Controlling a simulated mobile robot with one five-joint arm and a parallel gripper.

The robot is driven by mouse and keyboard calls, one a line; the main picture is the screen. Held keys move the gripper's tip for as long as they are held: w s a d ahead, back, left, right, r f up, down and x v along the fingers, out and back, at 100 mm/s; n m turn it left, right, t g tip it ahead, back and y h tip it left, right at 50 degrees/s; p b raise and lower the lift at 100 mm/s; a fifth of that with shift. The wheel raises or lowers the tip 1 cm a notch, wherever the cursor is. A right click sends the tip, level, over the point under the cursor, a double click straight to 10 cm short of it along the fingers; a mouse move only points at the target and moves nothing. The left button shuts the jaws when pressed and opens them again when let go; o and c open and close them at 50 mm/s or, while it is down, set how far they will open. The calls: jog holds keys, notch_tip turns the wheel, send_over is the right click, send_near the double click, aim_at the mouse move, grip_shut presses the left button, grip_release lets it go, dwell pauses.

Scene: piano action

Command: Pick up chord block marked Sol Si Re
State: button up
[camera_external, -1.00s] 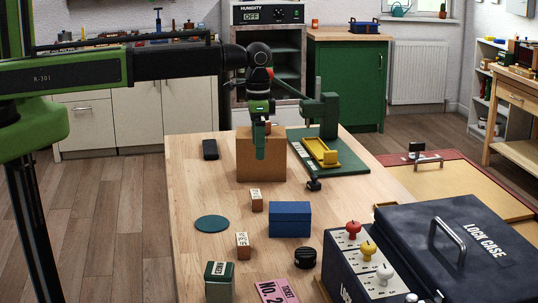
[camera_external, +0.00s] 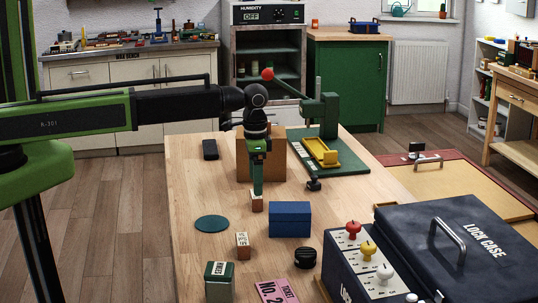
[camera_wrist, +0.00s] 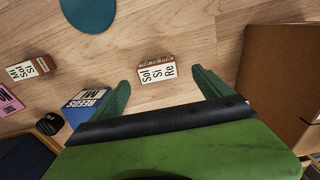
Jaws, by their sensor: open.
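The chord block marked Sol Si Re (camera_wrist: 157,70) is a small wooden block with a white lettered face. In the wrist view it lies on the table ahead of my gripper (camera_wrist: 160,82), between the lines of its two green fingers. The fingers are spread apart with nothing between them. In the external view my gripper (camera_external: 257,190) points down over the same block (camera_external: 257,205), whose upper part it hides. The height gap is hard to judge. A second chord block (camera_external: 242,245), marked Mi Sol Si in the wrist view (camera_wrist: 29,67), stands nearer the camera.
A brown box (camera_external: 275,160) stands just behind my gripper. A blue box (camera_external: 290,219) is to the right and a teal disc (camera_external: 212,223) to the front left. A green press (camera_external: 328,150), a small green tin (camera_external: 219,282) and the lock case (camera_external: 450,250) also stand around.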

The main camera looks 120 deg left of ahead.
jog(key=shift+f, duration=0.15)
notch_tip(320, 180, down, 5)
jog(key=b, duration=0.5)
jog(key=shift+w+d+f, duration=0.1)
jog(key=shift+d+f, duration=0.05)
jog(key=shift+r, duration=0.2)
jog(key=c, duration=1.5)
jog(key=shift+r+p, duration=0.5)
jog(key=shift+p, duration=0.15)
notch_tip(320, 180, up, 4)
jog(key=p, duration=0.3)
jog(key=shift+p, duration=0.4)
jog(key=w+d+r+p, duration=0.1)
jog(key=d+r+p, duration=0.1)
jog(key=d, duration=0.1)
jog(key=w+d+r+p, duration=0.1)
jog(key=d+r+p, duration=0.1)
jog(key=d, duration=0.2)
jog(key=w+d+r+p, duration=0.1)
jog(key=d+r+p, duration=0.1)
jog(key=d, duration=0.2)
jog(key=shift+w+d, duration=0.1)
jog(key=shift+d, duration=0.05)
